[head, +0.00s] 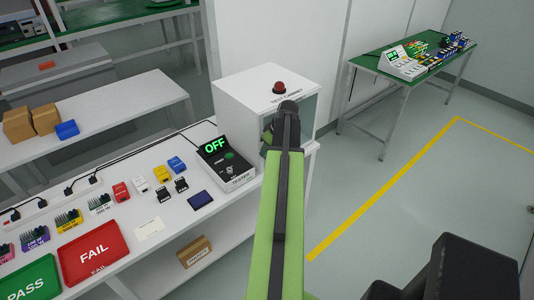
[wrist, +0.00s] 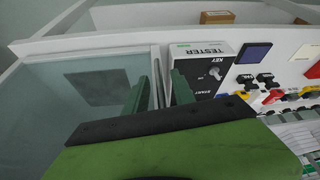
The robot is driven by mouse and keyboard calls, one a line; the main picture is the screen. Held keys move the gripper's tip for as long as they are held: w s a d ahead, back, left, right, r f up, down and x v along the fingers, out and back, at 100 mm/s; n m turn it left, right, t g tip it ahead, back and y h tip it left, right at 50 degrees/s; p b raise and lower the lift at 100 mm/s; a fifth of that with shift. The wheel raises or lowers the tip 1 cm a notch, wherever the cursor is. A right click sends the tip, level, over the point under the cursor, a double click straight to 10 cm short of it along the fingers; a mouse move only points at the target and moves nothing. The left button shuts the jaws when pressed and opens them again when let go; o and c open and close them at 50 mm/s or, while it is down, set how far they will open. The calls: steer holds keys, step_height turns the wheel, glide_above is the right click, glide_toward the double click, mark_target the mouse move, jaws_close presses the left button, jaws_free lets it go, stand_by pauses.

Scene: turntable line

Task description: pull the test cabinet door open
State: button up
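The test cabinet (head: 245,98) is a white box with a red button or lamp (head: 279,87) on top, at the end of the white bench in the head view. Its glassy door side faces right and is partly hidden by my arm. In the wrist view the glassy door panel (wrist: 60,110) fills the left, with a pale upright edge or bar (wrist: 155,68) at its right side. My gripper (wrist: 158,85) has its two dark green fingers apart, one on each side of that pale bar, with gaps showing. In the head view the fingertips are hidden behind my arm.
The black tester (head: 228,165), reading OFF, stands on the bench beside the cabinet and close to my right finger in the wrist view. A red FAIL tray (head: 80,262) and small coloured parts lie further left. Floor right of the bench is clear up to a green table (head: 375,62).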

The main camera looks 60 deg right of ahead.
steer(key=shift+c, duration=0.3)
jaws_close()
stand_by(1.1)
